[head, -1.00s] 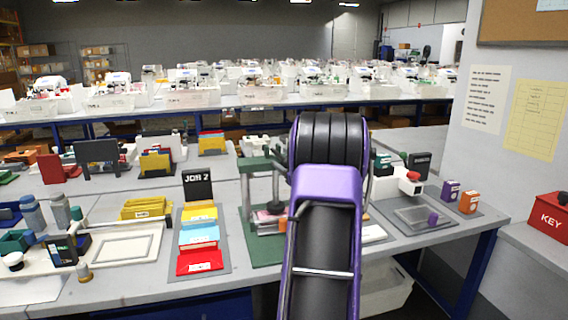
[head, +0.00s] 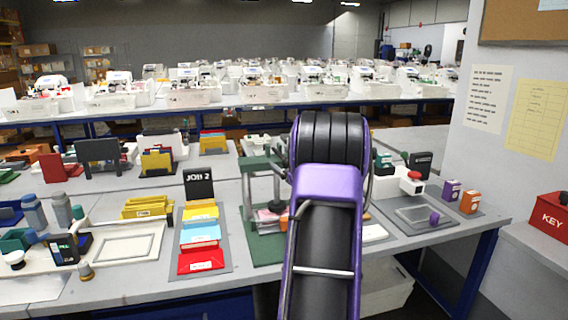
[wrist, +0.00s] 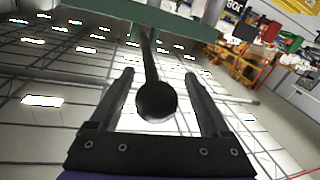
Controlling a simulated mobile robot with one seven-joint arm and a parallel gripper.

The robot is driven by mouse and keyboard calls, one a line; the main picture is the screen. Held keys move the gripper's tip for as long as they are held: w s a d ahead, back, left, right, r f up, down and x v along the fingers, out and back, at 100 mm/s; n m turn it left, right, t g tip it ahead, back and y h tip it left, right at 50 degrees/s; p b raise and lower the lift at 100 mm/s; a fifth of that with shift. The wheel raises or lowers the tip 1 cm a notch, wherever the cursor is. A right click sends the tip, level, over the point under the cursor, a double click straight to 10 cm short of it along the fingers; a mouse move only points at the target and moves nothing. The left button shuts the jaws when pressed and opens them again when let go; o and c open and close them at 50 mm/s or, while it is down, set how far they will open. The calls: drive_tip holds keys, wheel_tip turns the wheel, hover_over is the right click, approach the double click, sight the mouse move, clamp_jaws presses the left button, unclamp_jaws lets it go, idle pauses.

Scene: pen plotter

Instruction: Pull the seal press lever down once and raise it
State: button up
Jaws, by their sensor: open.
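The seal press has a green frame (head: 258,162) on a green base and stands right of the folder rack in the head view. My purple and black arm covers its right side and lever there, and hides my gripper. In the wrist view, a dark round lever knob (wrist: 155,101) on a thin rod hangs below a green bar (wrist: 150,27). My gripper (wrist: 159,74) is open, with one finger on each side of the knob. Gaps show between the knob and both fingers; I cannot tell its exact depth between them.
Left of the press is a rack of yellow, blue and red folders (head: 201,233) with a black JOB 2 sign (head: 199,184). On the right are a grey tray (head: 398,226), a purple box (head: 451,190) and an orange box (head: 469,202). A red KEY box (head: 549,213) stands far right.

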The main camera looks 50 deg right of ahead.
drive_tip(key=v, duration=1.7)
drive_tip(key=shift+s, duration=0.2)
drive_tip(key=shift+a, duration=0.1)
drive_tip(key=shift+c, duration=0.3)
